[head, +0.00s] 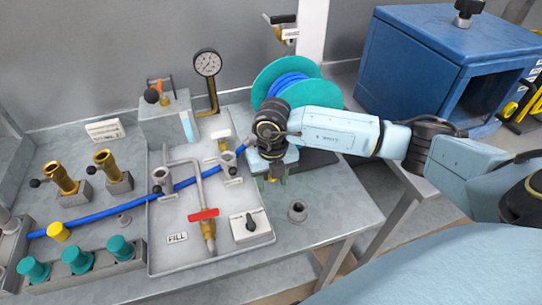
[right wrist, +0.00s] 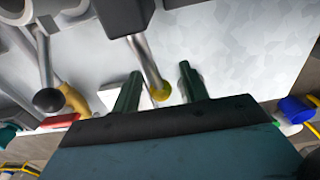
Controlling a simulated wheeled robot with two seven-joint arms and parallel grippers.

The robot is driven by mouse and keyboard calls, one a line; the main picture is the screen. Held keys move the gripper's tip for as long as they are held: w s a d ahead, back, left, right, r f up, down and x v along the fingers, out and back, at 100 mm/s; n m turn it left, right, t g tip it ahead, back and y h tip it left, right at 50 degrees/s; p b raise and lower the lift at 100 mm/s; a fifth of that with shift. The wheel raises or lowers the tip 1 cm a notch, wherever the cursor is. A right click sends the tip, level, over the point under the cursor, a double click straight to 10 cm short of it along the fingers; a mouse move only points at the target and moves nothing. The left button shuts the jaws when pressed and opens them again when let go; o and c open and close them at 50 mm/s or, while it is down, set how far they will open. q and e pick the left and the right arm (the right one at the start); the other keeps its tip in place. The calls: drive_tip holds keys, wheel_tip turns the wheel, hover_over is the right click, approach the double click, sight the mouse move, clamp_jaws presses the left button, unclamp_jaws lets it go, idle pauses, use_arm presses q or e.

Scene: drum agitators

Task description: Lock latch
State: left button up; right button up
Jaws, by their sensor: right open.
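My right gripper (head: 273,181) points down over the right part of the metal bench in the head view. In the right wrist view its two green fingers (right wrist: 160,88) stand apart, open. Between them is the yellow tip of a metal lever (right wrist: 147,62), which looks like the latch handle. The fingers are on either side of the tip, with gaps visible. My left gripper is not in view.
A teal reel (head: 262,78) with blue hose stands behind my right wrist. A blue hose (head: 110,212) crosses the bench. A red-handled valve (head: 203,215), a dial box (head: 250,226) and a small grey fitting (head: 297,210) are near. A blue cabinet (head: 400,60) stands at back right.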

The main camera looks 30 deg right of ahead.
drive_tip(key=shift+w+d+r, duration=0.1)
drive_tip(key=shift+w, duration=0.05)
wheel_tip(320, 180, up, 8)
drive_tip(key=p, duration=0.6)
drive_tip(key=shift+w+r, duration=0.15)
drive_tip(key=shift+r, duration=0.05)
drive_tip(key=shift+r+p, duration=0.35)
drive_tip(key=shift+p, duration=0.05)
drive_tip(key=shift+f, duration=0.15)
